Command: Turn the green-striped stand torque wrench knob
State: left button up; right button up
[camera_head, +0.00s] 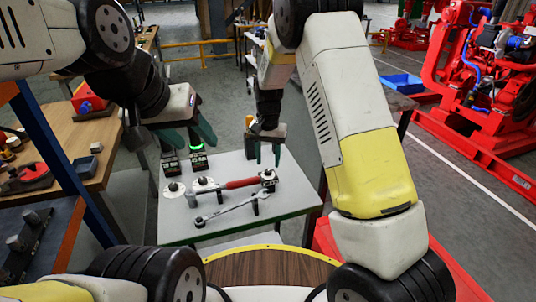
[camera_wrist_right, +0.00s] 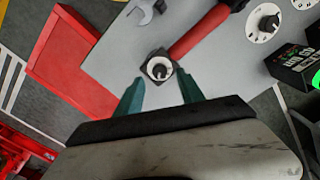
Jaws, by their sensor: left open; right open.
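A torque wrench with a red handle (camera_head: 243,183) lies on the light grey table. At its right end is a small dark stand with a round knob (camera_head: 268,175). In the right wrist view the knob (camera_wrist_right: 159,68) has a white ring and dark centre on a dark square base; I cannot make out a green stripe. My right gripper (camera_head: 267,158) is open and points down above the knob. In the wrist view the open fingertips (camera_wrist_right: 160,84) lie just short of the knob, apart from it. My left gripper (camera_head: 192,138) is open and empty over the table's back left.
A metal open-end wrench (camera_head: 226,209) lies in front. Black boxes with green displays (camera_head: 198,160) stand at the back left. A wooden bench (camera_head: 85,140) is left; a red stand (camera_wrist_right: 72,62) borders the table.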

jog(key=shift+r, duration=1.95)
jog(key=shift+r, duration=0.1)
notch_tip(320, 180, up, 10)
jog(key=t+y, duration=0.1)
jog(key=y, duration=0.1)
send_over(268, 170)
jog(key=s+d, duration=0.5)
jog(key=s+d+r+n+t, duration=0.1)
jog(key=s+d+r+t, duration=0.1)
jog(key=s+d+r, duration=0.35)
jog(key=s+d+r+n+t, duration=0.1)
jog(key=s+d+r, duration=0.1)
jog(key=s, duration=0.6)
jog(key=s+d+r+n+t, duration=0.1)
jog(key=s+r+t, duration=0.1)
jog(key=s, duration=0.6)
jog(key=shift+s+d+r, duration=0.2)
jog(key=shift+d+r, duration=0.15)
jog(key=shift+r, duration=0.45)
